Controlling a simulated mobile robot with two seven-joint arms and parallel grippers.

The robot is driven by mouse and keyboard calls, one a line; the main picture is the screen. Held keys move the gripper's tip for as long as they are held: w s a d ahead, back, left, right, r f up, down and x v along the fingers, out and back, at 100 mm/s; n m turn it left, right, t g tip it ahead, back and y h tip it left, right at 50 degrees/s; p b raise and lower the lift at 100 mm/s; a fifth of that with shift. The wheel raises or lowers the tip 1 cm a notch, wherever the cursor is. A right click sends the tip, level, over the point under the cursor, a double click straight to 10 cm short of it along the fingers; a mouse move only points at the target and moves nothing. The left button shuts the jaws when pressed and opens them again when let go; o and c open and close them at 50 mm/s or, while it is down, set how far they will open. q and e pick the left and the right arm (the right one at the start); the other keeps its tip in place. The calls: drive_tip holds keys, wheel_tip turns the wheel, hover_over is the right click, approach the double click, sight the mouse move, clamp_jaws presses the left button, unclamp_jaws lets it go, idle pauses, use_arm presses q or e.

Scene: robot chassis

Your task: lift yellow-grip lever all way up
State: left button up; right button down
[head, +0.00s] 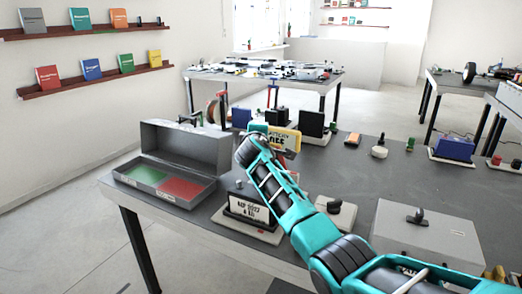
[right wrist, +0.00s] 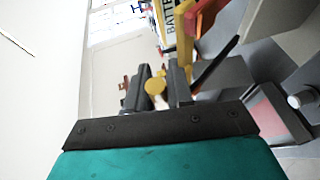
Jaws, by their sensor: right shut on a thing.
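My right arm reaches in from the bottom right of the head view. Its gripper (head: 250,138) is over the table beside a yellow lettered sign (head: 285,138), and the arm hides most of what is there. In the right wrist view my right gripper's (right wrist: 158,84) two dark fingers are closed around a round yellow grip (right wrist: 154,87). The rest of the lever is hidden, so its angle cannot be told. The yellow sign also shows at the top of the wrist view (right wrist: 170,22). My left gripper is not in view.
An open grey box (head: 190,150) with green and red compartments stands left of the arm. A labelled block (head: 247,207) and a grey case (head: 425,235) stand nearer. Black blocks (head: 313,124) and a blue block (head: 455,147) stand on the table. The table between them is partly clear.

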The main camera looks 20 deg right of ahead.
drive_tip(key=shift+g+y, duration=0.4)
drive_tip(key=shift+w+d+r+p, duration=0.15)
drive_tip(key=shift+w+d+p, duration=0.25)
drive_tip(key=shift+w+d, duration=0.4)
drive_tip(key=shift+w+d+r+p, duration=0.15)
drive_tip(key=shift+w+d+p, duration=0.35)
drive_tip(key=shift+d, duration=0.45)
drive_tip(key=shift+w+f, duration=0.1)
drive_tip(key=c, duration=1.4)
unclamp_jaws()
drive_tip(key=shift+d, duration=0.1)
drive_tip(key=shift+w, duration=0.1)
